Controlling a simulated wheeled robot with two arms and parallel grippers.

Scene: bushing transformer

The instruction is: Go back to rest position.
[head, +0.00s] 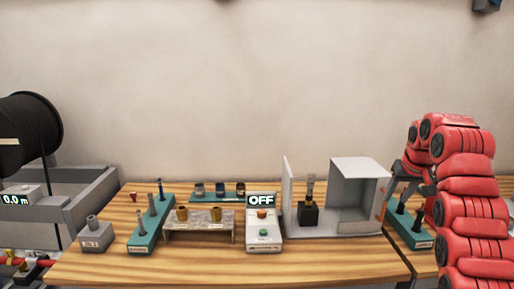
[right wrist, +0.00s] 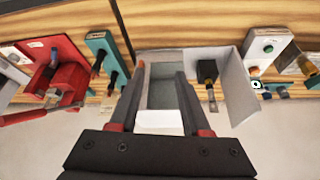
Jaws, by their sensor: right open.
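My right arm comes in from the right edge in the head view, and its dark right gripper (head: 401,172) shows partly beside the open grey box. In the right wrist view the right gripper (right wrist: 158,80) is open, its two fingers apart with nothing held between them. The grey box (right wrist: 163,57) lies beyond and between the fingers; in the head view the grey box (head: 360,172) stands on the right of the table. I cannot tell whether the fingers touch it. My left gripper is not in view.
The wooden table (head: 330,268) carries a controller reading OFF (head: 263,232), a black-based part (head: 309,212), a grey stand (head: 200,231) and green racks (head: 151,224). A red tool (right wrist: 70,82) shows in the right wrist view. A black spool (head: 28,130) stands left. The front table strip is clear.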

